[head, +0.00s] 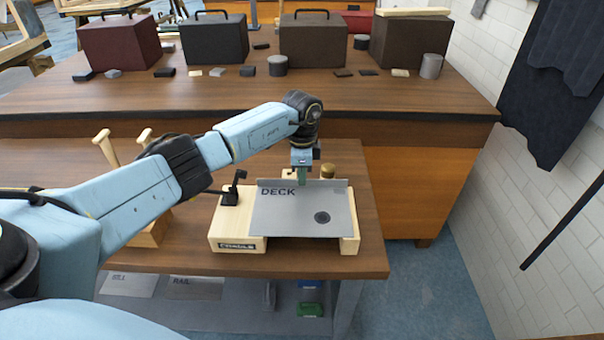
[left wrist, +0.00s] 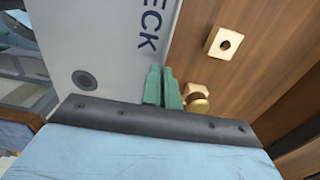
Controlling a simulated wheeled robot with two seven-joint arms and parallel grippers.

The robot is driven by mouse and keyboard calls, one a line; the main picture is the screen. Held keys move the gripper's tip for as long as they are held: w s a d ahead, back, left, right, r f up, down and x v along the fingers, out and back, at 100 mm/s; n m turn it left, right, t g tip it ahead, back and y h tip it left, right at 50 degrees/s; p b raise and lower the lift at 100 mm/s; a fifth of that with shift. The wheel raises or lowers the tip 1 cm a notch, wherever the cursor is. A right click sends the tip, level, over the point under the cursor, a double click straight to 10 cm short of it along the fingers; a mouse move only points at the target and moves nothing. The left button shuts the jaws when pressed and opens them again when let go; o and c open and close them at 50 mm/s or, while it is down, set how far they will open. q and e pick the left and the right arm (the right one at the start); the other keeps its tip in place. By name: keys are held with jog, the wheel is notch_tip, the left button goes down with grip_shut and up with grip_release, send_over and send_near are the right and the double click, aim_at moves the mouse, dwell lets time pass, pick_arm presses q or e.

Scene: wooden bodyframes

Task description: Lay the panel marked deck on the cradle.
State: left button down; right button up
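The grey panel marked DECK (head: 290,212) lies level across the wooden cradle (head: 235,244), with its label up and its raised flange at the back. The cradle's light wood shows at the left and right of it; I cannot tell whether the panel touches everywhere. My left gripper (head: 302,178) points down at the flange. In the left wrist view its green fingers (left wrist: 162,88) are close together, one on each side of the edge of the panel (left wrist: 105,45), shut on it. My right gripper is not in view.
A black clamp (head: 233,190) stands at the cradle's left, and a brass knob (head: 327,171) behind the panel. Panels marked SILL (head: 128,284) and RAIL (head: 196,287) lie on the shelf below. Cases (head: 313,40) and small blocks stand on the bench behind.

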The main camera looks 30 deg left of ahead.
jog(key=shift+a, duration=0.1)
pick_arm(q)
jog(key=c, duration=1.2)
grip_release()
jog(key=shift+o, duration=0.8)
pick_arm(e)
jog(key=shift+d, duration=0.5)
pick_arm(q)
notch_tip(320, 180, up, 2)
jog(key=shift+r+p, duration=0.1)
jog(key=shift+p, duration=0.95)
notch_tip(320, 180, up, 3)
jog(key=p, duration=0.3)
jog(key=shift+r, duration=0.2)
jog(key=shift+r+p, duration=0.8)
jog(key=shift+p, duration=0.2)
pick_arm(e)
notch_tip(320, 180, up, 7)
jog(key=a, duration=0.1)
